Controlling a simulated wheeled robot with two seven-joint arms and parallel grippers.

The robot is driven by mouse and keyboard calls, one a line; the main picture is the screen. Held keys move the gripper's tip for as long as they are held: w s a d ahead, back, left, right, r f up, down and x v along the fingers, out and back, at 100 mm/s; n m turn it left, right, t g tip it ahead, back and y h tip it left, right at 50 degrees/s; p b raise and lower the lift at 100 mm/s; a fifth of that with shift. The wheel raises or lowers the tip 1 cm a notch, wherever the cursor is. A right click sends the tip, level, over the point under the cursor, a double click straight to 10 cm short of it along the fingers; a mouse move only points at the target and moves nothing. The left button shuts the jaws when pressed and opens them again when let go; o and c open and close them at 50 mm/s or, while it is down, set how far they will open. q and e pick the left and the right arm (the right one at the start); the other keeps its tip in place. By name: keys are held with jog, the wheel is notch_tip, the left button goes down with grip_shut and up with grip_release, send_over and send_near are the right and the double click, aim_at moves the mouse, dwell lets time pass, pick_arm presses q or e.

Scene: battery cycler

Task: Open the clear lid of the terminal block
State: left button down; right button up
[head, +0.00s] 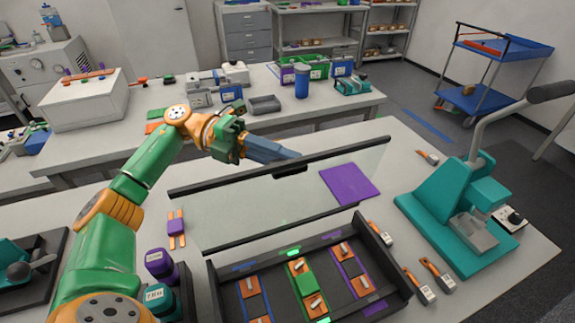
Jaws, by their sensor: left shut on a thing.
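The clear lid (240,203) of the terminal block stands raised and tilted over the block's far side, with black bars along its upper and lower edges. The black terminal block (222,297) lies open below it, showing blue, green and purple strips with orange terminals. My left gripper (290,157) is at the middle of the lid's upper edge, by the short black handle (290,171). It is shut, apparently on this handle; its fingertips are partly hidden behind the upper bar. My right gripper is not in view.
A teal lever press (445,213) stands right of the block. Orange-ended tools (428,270) lie between them. Purple and teal containers (161,265) stand left of the block. A purple square (349,182) shows at the lid's right part. A back bench holds a blue bottle (302,80) and bins.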

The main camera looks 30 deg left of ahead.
pick_arm(q)
jog(key=shift+w+a+f+n+h+b, duration=0.25)
jog(key=shift+w+a+n+h, duration=0.15)
jog(key=shift+w+a, duration=0.25)
jog(key=shift+w+a+f+n+h+b, duration=0.1)
jog(key=shift+w+a+n+h+b, duration=0.15)
jog(key=shift+w+a+n+h, duration=0.4)
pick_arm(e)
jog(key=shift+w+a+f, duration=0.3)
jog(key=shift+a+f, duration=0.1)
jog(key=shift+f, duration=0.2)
pick_arm(q)
jog(key=shift+s+a+m+y, duration=0.15)
jog(key=shift+m+y, duration=0.1)
jog(key=c, duration=0.8)
grip_release()
jog(key=shift+r, duration=0.1)
